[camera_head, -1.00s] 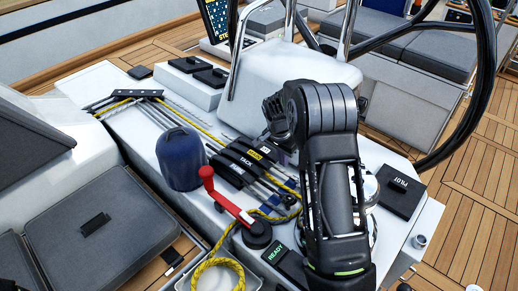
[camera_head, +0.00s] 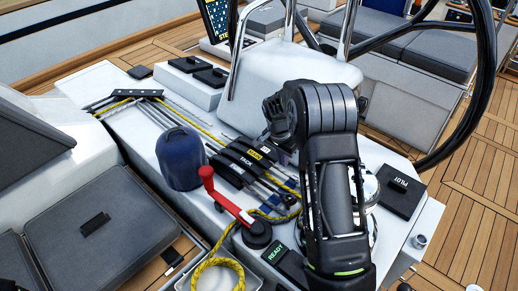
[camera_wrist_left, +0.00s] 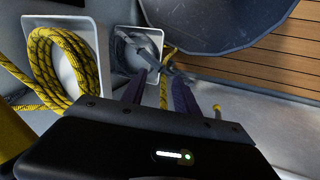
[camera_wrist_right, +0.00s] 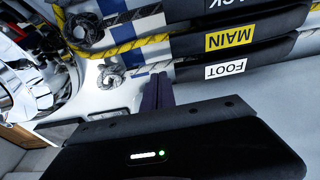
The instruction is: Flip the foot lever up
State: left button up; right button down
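The foot lever (camera_wrist_right: 245,68) is a dark lever with a white FOOT label, seen upside down in the right wrist view. It is the nearest there in a row with the main lever (camera_wrist_right: 240,38), labelled in yellow, and the tack lever (camera_wrist_right: 215,8). All three lie parallel. In the head view the lever row shows beside my right arm, which partly hides it. My right gripper (camera_wrist_right: 158,90) has its purple fingers together, close beside the foot lever's near edge; contact cannot be told.
A blue-covered winch (camera_head: 180,158) and a red-handled winch handle (camera_head: 228,205) stand left of the levers. Yellow rope (camera_head: 220,268) lies coiled in front. A PILOT panel (camera_head: 402,190) and chrome winch (camera_head: 370,190) are to the right. The steering wheel (camera_head: 480,100) rises behind.

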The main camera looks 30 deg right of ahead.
jog(key=shift+f+b, duration=0.35)
jog(key=shift+f, duration=0.2)
jog(key=shift+w+a, duration=0.2)
jog(key=shift+w, duration=0.55)
jog(key=shift+r, duration=0.1)
jog(key=shift+w+r+p, duration=0.25)
jog(key=shift+r+p, duration=0.15)
jog(key=shift+r, duration=0.5)
jog(key=shift+w+a+r, duration=0.1)
jog(key=shift+r, duration=0.05)
